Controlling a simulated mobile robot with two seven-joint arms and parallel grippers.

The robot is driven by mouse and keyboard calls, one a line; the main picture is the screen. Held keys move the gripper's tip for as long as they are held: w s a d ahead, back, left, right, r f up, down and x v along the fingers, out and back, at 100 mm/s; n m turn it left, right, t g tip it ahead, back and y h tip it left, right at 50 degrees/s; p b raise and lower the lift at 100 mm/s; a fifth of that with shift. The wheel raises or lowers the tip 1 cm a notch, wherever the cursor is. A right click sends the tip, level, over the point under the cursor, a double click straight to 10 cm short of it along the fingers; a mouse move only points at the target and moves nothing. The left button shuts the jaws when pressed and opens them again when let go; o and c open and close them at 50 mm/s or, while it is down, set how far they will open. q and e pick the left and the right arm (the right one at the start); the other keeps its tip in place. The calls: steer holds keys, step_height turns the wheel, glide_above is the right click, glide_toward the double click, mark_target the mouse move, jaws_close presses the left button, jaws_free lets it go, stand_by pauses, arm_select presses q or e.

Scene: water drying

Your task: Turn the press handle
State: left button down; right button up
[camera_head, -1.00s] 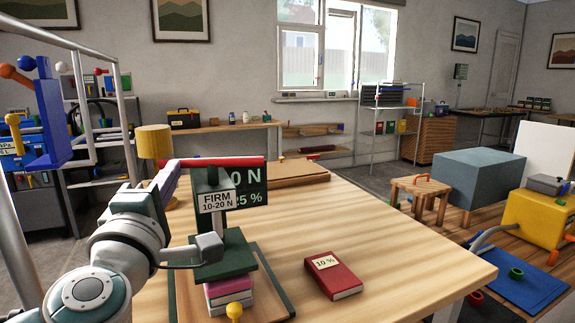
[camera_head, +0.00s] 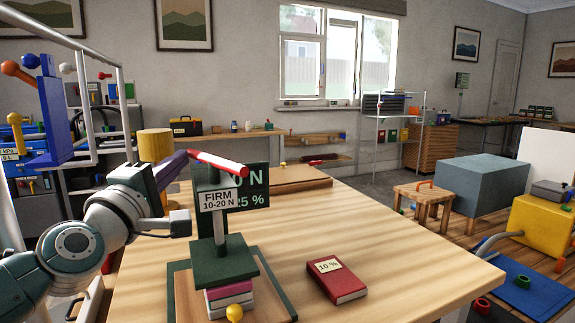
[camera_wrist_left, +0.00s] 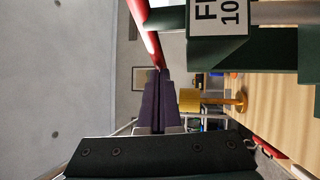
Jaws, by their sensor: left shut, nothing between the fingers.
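The press (camera_head: 223,262) stands on the wooden table, dark green with a "FIRM 10-20 N" label on its post. Its red handle (camera_head: 218,163) lies across the top of the post, slanting down to the right in the head view. Pink and purple books sit under its plate. My left gripper (camera_head: 186,154) has shut purple fingers, with their tips at the handle's left end. The wrist view shows the shut fingertips (camera_wrist_left: 160,72) meeting the end of the red handle (camera_wrist_left: 148,32); firm contact is hard to judge. My right gripper is not in view.
A red "10 %" book (camera_head: 337,280) lies right of the press. A green sign (camera_head: 250,188) stands behind it, and a yellow cylinder (camera_head: 155,146) stands behind my gripper. A wooden board (camera_head: 290,180) lies farther back. The table's right side is clear.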

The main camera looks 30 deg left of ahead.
arm_select(q)
steer(key=shift+w+b, duration=0.65)
steer(key=shift+w, duration=1.15)
steer(key=shift+d, duration=0.1)
